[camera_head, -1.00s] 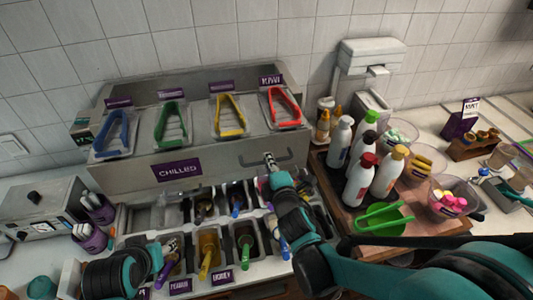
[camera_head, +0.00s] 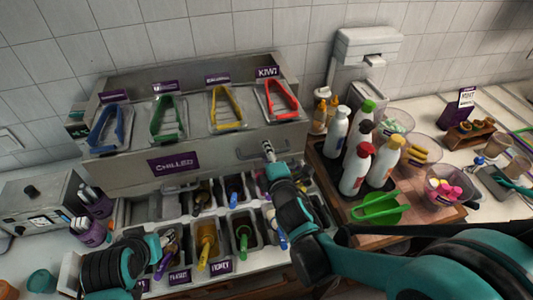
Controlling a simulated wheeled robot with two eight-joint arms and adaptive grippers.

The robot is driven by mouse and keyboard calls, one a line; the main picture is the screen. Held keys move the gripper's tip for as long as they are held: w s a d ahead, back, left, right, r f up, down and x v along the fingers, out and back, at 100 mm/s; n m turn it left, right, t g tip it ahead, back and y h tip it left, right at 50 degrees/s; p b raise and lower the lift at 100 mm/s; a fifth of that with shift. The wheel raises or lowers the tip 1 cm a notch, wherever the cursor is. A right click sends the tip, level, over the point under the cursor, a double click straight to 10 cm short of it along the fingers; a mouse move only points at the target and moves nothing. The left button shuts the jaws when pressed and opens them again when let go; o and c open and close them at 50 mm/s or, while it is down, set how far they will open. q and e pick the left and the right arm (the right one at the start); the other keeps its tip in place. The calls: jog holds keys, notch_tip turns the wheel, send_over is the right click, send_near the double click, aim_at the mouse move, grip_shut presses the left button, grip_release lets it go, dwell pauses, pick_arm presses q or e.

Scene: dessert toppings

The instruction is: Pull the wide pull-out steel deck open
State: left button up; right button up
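The steel deck (camera_head: 215,165) stands at the back centre against the tiled wall, with a purple CHILLED label on its front face. Its bar handle (camera_head: 246,154) is at the right of that face. My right gripper (camera_head: 268,148) is at the handle, its small grey fingers overlapping the right part of the bar. The fingers are too small to show whether they are closed around it. My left arm reaches in at the lower left, in front of the deck; its gripper end is dark and hard to make out near the front bins.
Blue, green, yellow and red tongs (camera_head: 281,101) lie in trays on the deck. Bins with colored-handled utensils (camera_head: 206,240) stand before it.

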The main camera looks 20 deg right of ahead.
jog(key=shift+s, duration=0.15)
jog(key=shift+s+r, duration=0.1)
jog(key=shift+s, duration=0.15)
jog(key=v, duration=0.6)
jog(key=shift+s, duration=0.35)
jog(key=s+d+f+m+g+h+b, duration=0.1)
jog(key=s+d+f+m+g+b, duration=0.15)
jog(key=f+m, duration=0.3)
jog(key=s+d+f+m+g+h+b, duration=0.1)
jog(key=d+f+m+g+b, duration=0.25)
jog(key=f+m, duration=0.2)
jog(key=s+a+f+m+g+y+b, duration=0.2)
jog(key=s+a+f+m+b, duration=0.1)
jog(key=s+m, duration=0.3)
jog(key=shift+f+m+g, duration=0.3)
jog(key=shift+m, duration=0.2)
